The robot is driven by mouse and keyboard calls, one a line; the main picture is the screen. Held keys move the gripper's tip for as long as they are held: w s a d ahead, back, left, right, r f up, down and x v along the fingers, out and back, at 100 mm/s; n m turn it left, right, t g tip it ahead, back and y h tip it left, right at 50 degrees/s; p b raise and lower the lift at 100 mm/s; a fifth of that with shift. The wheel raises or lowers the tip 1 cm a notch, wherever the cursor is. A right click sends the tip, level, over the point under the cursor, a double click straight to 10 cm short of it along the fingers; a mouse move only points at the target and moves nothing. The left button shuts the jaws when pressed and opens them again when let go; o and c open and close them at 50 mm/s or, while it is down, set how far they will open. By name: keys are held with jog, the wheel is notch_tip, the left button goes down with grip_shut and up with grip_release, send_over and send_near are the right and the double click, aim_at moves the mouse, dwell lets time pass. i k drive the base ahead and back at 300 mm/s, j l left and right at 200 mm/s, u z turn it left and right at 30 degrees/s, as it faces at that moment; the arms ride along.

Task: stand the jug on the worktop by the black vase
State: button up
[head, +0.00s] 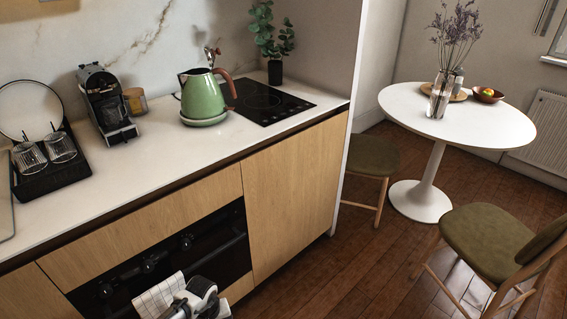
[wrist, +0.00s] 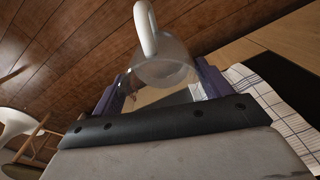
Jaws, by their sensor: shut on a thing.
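The jug (wrist: 165,72) is between the fingers of my gripper (wrist: 158,86) in the wrist view. It looks like clear or greyish glass with a thick white handle pointing up in that picture. My gripper is shut on it. In the head view part of my arm shows low in front of the oven; I cannot make out the jug there. The black vase (head: 275,72) stands at the back of the worktop (head: 150,150), behind the hob, with green leafy stems in it.
A green kettle (head: 203,97) stands left of the black hob (head: 262,101). A coffee machine (head: 106,100) and a black rack with glasses (head: 50,172) are further left. A checked towel (head: 158,297) hangs at the oven front. The worktop's front strip is clear.

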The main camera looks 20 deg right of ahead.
aim_at(312, 96)
jog(key=i+l+z, duration=0.1)
jog(key=i+l, duration=0.25)
jog(key=l, duration=0.3)
jog(key=i+l+z, duration=0.15)
jog(key=i+l, duration=0.2)
jog(key=l, duration=0.25)
jog(key=i+l+z, duration=0.1)
jog(key=i+l, duration=0.3)
jog(key=l, duration=0.2)
jog(key=i+l+z, duration=0.1)
jog(key=i+l, duration=0.35)
jog(key=l, duration=0.1)
